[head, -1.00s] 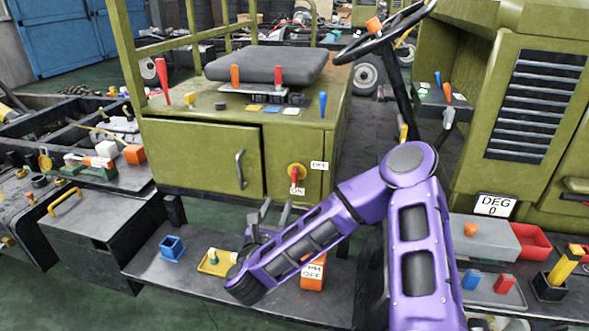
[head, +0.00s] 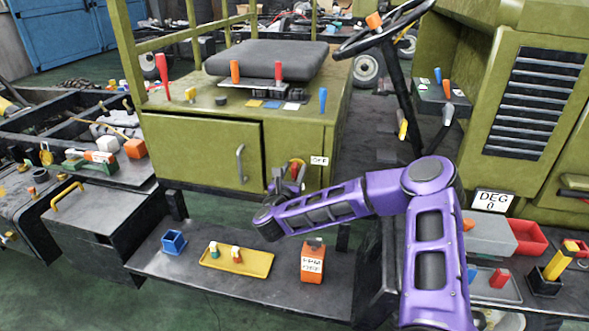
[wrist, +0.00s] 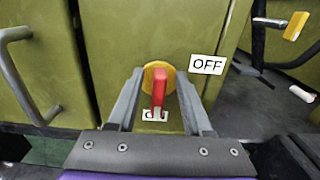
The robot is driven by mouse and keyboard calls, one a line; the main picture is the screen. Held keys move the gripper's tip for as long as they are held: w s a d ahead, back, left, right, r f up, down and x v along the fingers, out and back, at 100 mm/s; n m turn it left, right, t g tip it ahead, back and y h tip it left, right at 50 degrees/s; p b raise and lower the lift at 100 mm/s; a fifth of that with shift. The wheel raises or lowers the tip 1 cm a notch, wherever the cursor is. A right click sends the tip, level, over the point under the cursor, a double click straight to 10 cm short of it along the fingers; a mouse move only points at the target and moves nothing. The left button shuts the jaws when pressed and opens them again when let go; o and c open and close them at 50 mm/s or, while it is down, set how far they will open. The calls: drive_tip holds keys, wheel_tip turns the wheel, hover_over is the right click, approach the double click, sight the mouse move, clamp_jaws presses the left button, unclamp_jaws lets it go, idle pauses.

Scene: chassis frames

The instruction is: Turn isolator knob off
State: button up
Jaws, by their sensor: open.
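The isolator knob (wrist: 159,88) is a red handle on a round yellow plate (wrist: 150,70). It sits on the olive cabinet front, and its handle points down at the ON label (wrist: 147,114), which it partly covers. The OFF label (wrist: 207,64) is to the upper right of the knob. My gripper (wrist: 160,76) is open, with one finger on each side of the handle; I cannot tell whether either touches it. In the head view my gripper (head: 287,184) is at the cabinet front and partly hides the knob (head: 296,166).
A grey door handle (wrist: 22,75) is left of the knob; it also shows in the head view (head: 240,164). Below my arm, a dark shelf (head: 200,285) holds a yellow tray (head: 255,262), a blue box (head: 173,241) and an orange block (head: 312,265). A steering column stands to the right.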

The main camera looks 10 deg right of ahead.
drive_tip(key=shift+w+d, duration=0.15)
drive_tip(key=shift+w, duration=0.25)
drive_tip(key=shift+c, duration=0.2)
clamp_jaws()
drive_tip(key=n, duration=0.1)
drive_tip(key=n+b, duration=0.1)
drive_tip(key=n, duration=0.1)
drive_tip(key=shift+w+a+n, duration=0.1)
drive_tip(key=shift+a+n, duration=0.2)
drive_tip(key=shift+a, duration=0.05)
drive_tip(key=shift+w+a+f+n+b, duration=0.25)
drive_tip(key=shift+n+b, duration=0.35)
drive_tip(key=shift+n, duration=1.8)
drive_tip(key=shift+s+a+f+n+b, duration=0.1)
drive_tip(key=shift+f+n+b, duration=0.35)
drive_tip(key=shift+n, duration=1.95)
drive_tip(key=shift+w+a+f+n+b, duration=0.15)
drive_tip(key=shift+n+b, duration=0.55)
drive_tip(key=shift+n, duration=1.7)
